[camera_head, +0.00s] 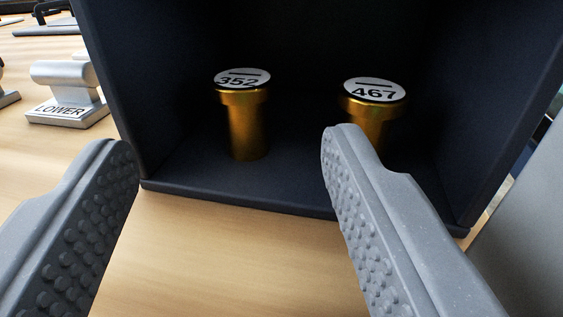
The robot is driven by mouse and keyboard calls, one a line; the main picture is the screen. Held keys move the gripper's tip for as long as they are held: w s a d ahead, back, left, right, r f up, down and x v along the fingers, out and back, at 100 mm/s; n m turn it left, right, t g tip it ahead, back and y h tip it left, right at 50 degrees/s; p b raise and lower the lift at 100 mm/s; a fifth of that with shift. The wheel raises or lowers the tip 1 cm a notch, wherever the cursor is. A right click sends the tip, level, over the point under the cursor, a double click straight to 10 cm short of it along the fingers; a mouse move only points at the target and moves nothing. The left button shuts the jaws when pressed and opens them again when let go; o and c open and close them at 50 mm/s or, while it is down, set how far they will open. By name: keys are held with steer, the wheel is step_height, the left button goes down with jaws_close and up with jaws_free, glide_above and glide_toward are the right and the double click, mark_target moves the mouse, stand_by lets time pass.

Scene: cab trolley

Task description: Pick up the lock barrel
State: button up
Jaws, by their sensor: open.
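Two gold lock barrels stand upright inside a dark open-fronted box (240,197). The left barrel (247,128) has a white top marked 352 with a slot line. The right barrel (372,122) has a white top marked 467, and its lower part is hidden behind my right finger. My gripper (230,150) is open and empty, its studded grey fingers spread in front of the box. The left barrel shows between the fingertips, set further back. The right fingertip overlaps the right barrel in the picture; I cannot tell how far apart they are.
The box has side walls at left and right and a low front edge. A silver block marked LOWER (68,92) stands on the wooden table (235,265) at the left. A grey surface (525,215) is close at the right. Bare table lies before the box.

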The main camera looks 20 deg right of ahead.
mark_target(241, 100)
steer(key=shift+f+b+x, duration=0.1)
steer(key=shift+b+x, duration=0.5)
steer(key=shift+x, duration=1.2)
steer(key=shift+f+b+x, duration=0.15)
steer(key=shift+b+x, duration=0.45)
steer(key=shift+x, duration=1.25)
steer(key=shift+d, duration=0.15)
steer(key=c, duration=1.1)
